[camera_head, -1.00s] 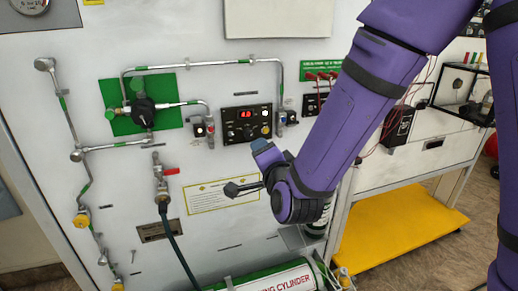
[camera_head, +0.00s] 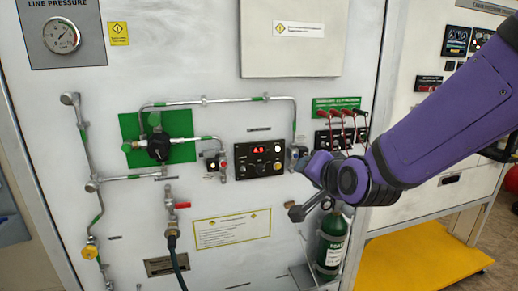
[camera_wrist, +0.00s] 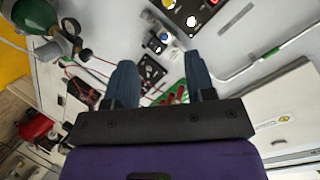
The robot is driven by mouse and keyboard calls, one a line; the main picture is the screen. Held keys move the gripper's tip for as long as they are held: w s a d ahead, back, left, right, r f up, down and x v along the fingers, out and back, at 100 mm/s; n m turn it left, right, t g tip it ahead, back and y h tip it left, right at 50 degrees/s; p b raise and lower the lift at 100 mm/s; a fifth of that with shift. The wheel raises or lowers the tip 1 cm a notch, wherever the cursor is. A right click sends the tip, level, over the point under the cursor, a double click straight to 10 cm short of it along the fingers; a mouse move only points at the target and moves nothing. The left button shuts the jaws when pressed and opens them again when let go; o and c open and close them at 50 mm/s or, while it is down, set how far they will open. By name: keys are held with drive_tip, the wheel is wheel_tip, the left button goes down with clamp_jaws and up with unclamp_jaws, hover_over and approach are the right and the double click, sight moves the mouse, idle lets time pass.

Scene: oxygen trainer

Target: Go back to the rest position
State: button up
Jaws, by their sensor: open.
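My gripper (camera_wrist: 154,88) shows in the wrist view with its two blue fingers spread apart and nothing between them. In the head view my gripper (camera_head: 301,211) is at the end of my purple arm, which reaches in from the right. It is in front of the white trainer panel (camera_head: 225,185), to the right of the yellow-edged notice. The fingers are small there and their gap is hard to make out.
A green cylinder (camera_head: 331,246) stands just below my gripper. A black control box (camera_head: 259,160) with a red display and red leads (camera_head: 345,125) are close by. A hose valve (camera_head: 172,220) is at left. A yellow platform (camera_head: 420,258) lies low at right.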

drive_tip(key=s+d+r+n+g+h, duration=0.2)
drive_tip(key=s+d+r+g, duration=0.1)
drive_tip(key=s+d, duration=0.6)
drive_tip(key=s+d+r+n+g+h, duration=0.2)
drive_tip(key=s+d+r+n+g, duration=0.1)
drive_tip(key=s+d, duration=0.6)
drive_tip(key=s+g, duration=0.1)
drive_tip(key=s, duration=0.3)
drive_tip(key=shift+s+d+r+n+g, duration=0.15)
drive_tip(key=shift+s+d+n+g, duration=0.15)
drive_tip(key=shift+s+g, duration=0.1)
